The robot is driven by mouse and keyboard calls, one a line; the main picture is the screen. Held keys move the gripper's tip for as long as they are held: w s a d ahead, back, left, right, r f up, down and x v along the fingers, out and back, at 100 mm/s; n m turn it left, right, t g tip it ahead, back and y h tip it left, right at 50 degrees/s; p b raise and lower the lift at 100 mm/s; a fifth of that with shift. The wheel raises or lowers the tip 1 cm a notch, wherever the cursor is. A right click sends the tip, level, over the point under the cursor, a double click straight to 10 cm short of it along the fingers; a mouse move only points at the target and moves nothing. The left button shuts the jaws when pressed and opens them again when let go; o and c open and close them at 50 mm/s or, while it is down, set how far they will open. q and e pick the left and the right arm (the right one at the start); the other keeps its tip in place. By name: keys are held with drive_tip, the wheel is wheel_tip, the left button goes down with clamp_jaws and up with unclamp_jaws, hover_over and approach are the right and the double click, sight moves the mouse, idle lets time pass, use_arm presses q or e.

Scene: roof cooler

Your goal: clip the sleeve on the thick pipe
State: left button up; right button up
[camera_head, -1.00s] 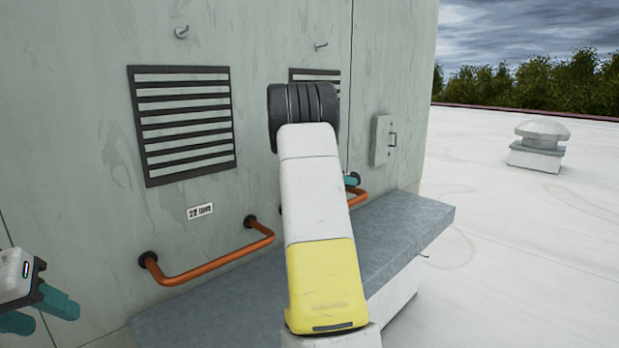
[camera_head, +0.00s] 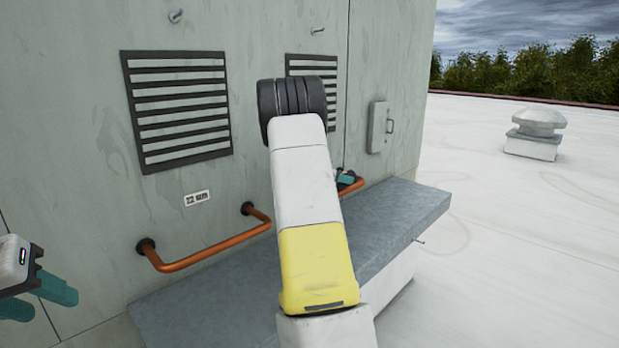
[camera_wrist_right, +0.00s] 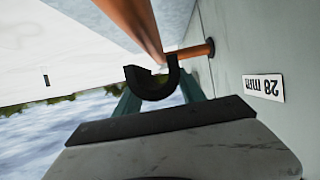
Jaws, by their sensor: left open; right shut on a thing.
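The thick pipe, a copper rail by the 28 mm label (camera_wrist_right: 263,87), crosses the top of the right wrist view (camera_wrist_right: 135,22). In the head view, my right arm hides most of it and its right end (camera_head: 352,187) shows. The black C-shaped sleeve (camera_wrist_right: 152,88) is held between the teal fingers of my right gripper (camera_wrist_right: 155,100). The sleeve's open side faces the pipe, close to it; I cannot tell whether they touch. In the head view the right gripper's teal (camera_head: 345,178) shows beside my arm. My left gripper (camera_head: 45,300) is open and empty at the left edge.
A thinner copper pipe (camera_head: 215,250) with a 22 mm label (camera_head: 197,198) is on the wall at left. A grey ledge (camera_head: 200,305) runs below the pipes. Louvred vents (camera_head: 180,107), hooks and a small box (camera_head: 378,127) are on the wall. Open roof lies right.

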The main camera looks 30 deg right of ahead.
drive_tip(key=shift+f, duration=0.15)
drive_tip(key=shift+f, duration=1.25)
drive_tip(key=shift+s+a+f, duration=0.1)
drive_tip(key=shift+s+f, duration=0.15)
drive_tip(key=shift+f, duration=0.5)
drive_tip(key=shift+w+f, duration=0.15)
drive_tip(key=shift+r, duration=0.2)
